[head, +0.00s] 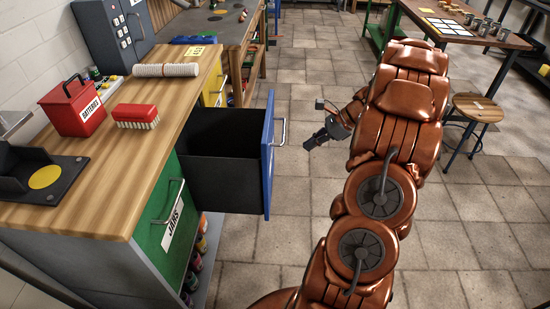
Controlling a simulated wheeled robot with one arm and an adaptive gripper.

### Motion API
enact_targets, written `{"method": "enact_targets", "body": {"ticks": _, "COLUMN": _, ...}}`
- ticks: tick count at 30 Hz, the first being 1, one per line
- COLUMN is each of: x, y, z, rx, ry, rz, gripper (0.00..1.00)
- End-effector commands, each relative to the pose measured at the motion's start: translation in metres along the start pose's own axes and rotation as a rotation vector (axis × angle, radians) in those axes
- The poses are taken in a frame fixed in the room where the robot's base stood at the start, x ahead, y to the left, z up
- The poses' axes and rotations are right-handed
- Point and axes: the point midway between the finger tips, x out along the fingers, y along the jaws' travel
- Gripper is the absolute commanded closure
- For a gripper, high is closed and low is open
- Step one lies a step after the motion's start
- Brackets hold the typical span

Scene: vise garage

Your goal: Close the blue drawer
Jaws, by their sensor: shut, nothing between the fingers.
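The blue drawer (267,160) is pulled well out of the wooden-topped workbench. Its black inside looks empty where I can see it. Its blue front faces right and carries a metal handle (282,132). My gripper (308,145) is to the right of the blue front, a short way from the handle and apart from it. Its dark fingers look closed and empty. My brown arm takes up the middle right of the view.
The workbench top (180,92) holds a red batteries box (72,108), a red brush (135,115) and a white ribbed roll (166,70). A green drawer (168,215) is shut below. A stool (477,108) stands at the right. Tiled floor beside the blue drawer is clear.

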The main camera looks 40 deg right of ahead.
Motion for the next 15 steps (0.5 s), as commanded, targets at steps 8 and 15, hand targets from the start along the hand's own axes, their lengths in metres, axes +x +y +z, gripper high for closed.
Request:
{"method": "enact_targets", "body": {"ticks": 8, "x": 0.007, "y": -0.007, "z": -0.014, "rx": 0.047, "ry": -0.019, "rz": -0.022, "gripper": 1.00}}
{"method": "enact_targets", "body": {"ticks": 15, "x": 0.044, "y": -0.008, "z": -0.014, "rx": 0.047, "ry": -0.016, "rz": -0.021, "gripper": 1.00}}
